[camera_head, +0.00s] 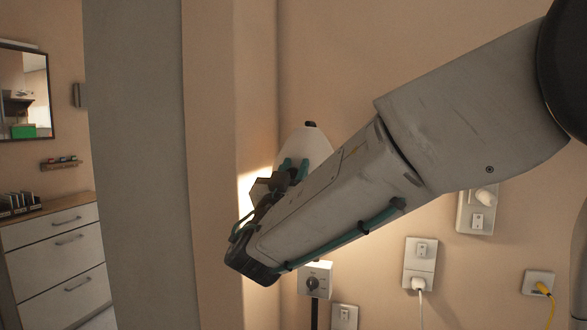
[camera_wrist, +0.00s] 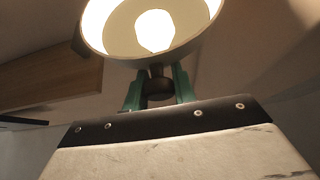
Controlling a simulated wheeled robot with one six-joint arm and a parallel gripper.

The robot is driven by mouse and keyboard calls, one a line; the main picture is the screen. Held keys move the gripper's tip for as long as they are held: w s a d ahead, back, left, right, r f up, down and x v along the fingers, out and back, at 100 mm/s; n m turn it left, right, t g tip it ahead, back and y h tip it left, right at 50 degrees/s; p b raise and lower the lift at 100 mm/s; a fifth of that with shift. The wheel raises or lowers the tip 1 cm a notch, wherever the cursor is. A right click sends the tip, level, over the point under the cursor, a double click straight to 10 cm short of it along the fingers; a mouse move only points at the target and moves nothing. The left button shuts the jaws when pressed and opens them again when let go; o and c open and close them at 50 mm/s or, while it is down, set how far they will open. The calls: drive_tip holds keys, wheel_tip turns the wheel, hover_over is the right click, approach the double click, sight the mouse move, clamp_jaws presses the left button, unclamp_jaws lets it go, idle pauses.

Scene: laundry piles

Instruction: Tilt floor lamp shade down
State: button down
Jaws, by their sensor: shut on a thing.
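The floor lamp shade (camera_head: 305,147) is white with a dark cap on top, and it is partly hidden behind my arm in the head view. In the wrist view the shade (camera_wrist: 95,30) opens toward the camera, with its bulb (camera_wrist: 155,30) lit. My gripper (camera_wrist: 158,84) has teal fingers on both sides of a dark piece (camera_wrist: 156,72) at the shade's lower rim and is shut on it. In the head view my gripper (camera_head: 292,168) is at the shade's lower left. The lamp's joint and most of its pole are hidden.
A wall edge (camera_head: 210,160) stands close to the left of my gripper. Wall plates with switches and plugs (camera_head: 420,263) are at the lower right, one with a yellow cable (camera_head: 547,300). A white drawer chest (camera_head: 60,255) and a mirror (camera_head: 25,90) are at far left.

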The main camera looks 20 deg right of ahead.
drive_tip(key=c, duration=1.1)
unclamp_jaws()
drive_tip(key=shift+a, duration=0.15)
drive_tip(key=shift+c, duration=0.2)
drive_tip(key=v, duration=0.7)
drive_tip(key=shift+s+f, duration=0.25)
drive_tip(key=shift+a, duration=0.1)
